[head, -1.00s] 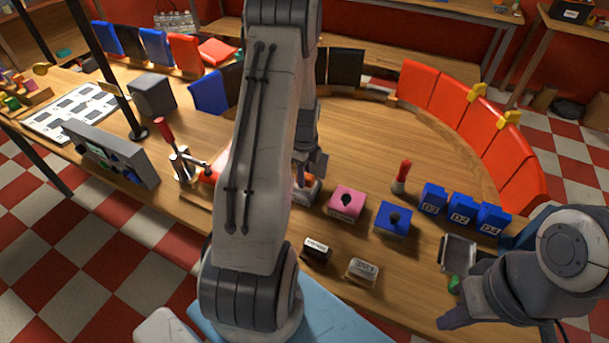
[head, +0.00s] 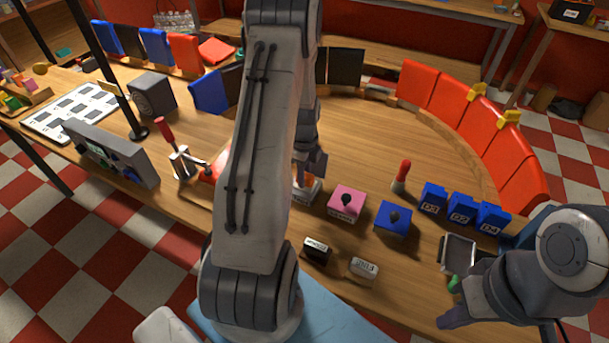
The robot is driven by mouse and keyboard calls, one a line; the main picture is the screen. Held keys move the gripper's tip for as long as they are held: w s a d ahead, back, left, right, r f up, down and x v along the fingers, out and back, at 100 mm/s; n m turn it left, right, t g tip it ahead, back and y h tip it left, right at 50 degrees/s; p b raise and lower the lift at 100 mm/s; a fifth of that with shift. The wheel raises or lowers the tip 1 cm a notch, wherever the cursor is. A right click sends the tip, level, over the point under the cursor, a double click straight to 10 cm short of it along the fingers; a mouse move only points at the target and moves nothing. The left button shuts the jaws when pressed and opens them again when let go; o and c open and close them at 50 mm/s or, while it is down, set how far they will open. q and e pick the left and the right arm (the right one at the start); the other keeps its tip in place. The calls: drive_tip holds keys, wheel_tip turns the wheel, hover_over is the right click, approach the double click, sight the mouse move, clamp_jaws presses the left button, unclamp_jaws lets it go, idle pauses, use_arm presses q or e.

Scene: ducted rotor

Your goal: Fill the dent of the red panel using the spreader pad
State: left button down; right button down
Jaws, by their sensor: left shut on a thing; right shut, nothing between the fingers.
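The red panel (head: 208,173) lies at the table's near left beneath a red-handled clamp (head: 178,150). My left arm hides much of it, and its dent cannot be made out. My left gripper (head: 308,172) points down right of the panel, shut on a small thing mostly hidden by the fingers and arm. I cannot tell whether this is the spreader pad. A pale block with an orange part (head: 307,190) is directly below the fingers. My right gripper (head: 456,316) is shut and empty at the near right, beside a small green thing (head: 454,284).
A pink block (head: 346,202) and a blue block (head: 393,219), each with a dark hole, stand right of my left gripper. Behind them is a red-handled tool (head: 401,176). Several labelled blue blocks (head: 462,207) and a metal tray (head: 458,252) are further right. The table centre is clear.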

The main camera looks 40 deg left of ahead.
use_arm(q)
wheel_tip(320, 180, up, 7)
drive_tip(key=p, duration=0.5)
drive_tip(key=shift+p, duration=0.4)
drive_tip(key=shift+f, duration=0.1)
idle(0.6)
